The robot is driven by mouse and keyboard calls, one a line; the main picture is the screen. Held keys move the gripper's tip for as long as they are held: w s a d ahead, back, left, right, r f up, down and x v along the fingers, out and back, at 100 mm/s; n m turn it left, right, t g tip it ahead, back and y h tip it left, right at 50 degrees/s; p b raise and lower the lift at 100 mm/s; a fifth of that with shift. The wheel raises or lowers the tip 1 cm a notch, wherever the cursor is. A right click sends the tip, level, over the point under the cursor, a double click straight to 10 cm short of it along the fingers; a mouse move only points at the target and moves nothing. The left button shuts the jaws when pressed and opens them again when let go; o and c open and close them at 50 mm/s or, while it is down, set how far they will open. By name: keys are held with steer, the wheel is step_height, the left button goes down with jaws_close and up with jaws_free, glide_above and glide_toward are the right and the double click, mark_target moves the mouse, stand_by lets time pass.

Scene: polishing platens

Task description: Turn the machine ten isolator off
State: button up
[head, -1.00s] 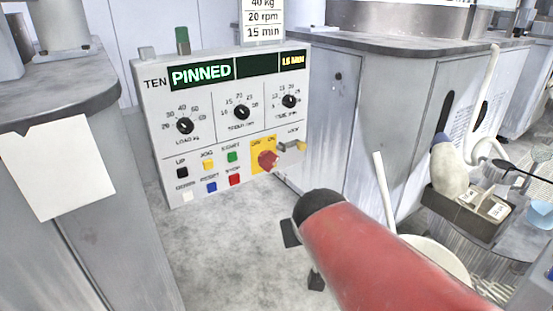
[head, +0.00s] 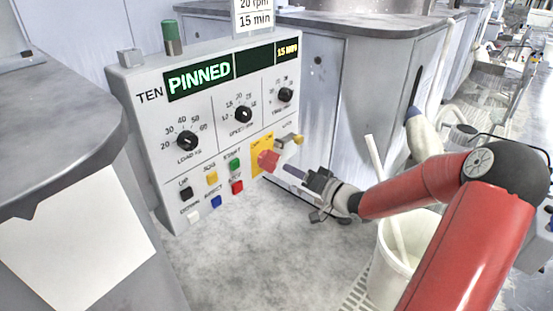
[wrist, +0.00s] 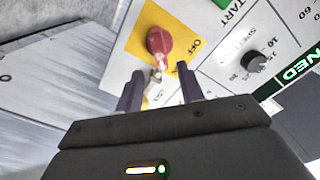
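The machine ten panel (head: 215,120) is marked TEN and its display reads PINNED. Its isolator is a red knob (head: 268,160) on a yellow plate (head: 258,141) at the lower right. In the wrist view the red knob (wrist: 159,41) lies just ahead of the fingers, with OFF printed on the yellow plate (wrist: 188,45). My gripper (head: 288,170) is at the panel's lower right, close to the knob. In the wrist view my gripper (wrist: 159,73) is open, its two fingers apart with nothing clamped between them. Whether a fingertip touches the knob is unclear.
A small lock fitting (head: 290,142) juts out beside the isolator. Coloured push buttons (head: 212,177) sit to its left, with dials above. A grey bench (head: 60,110) stands at left, and a white bucket (head: 395,275) stands below my arm.

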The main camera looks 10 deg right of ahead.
mark_target(277, 163)
steer(key=x, duration=0.7)
steer(key=shift+w+a, duration=0.2)
jaws_close()
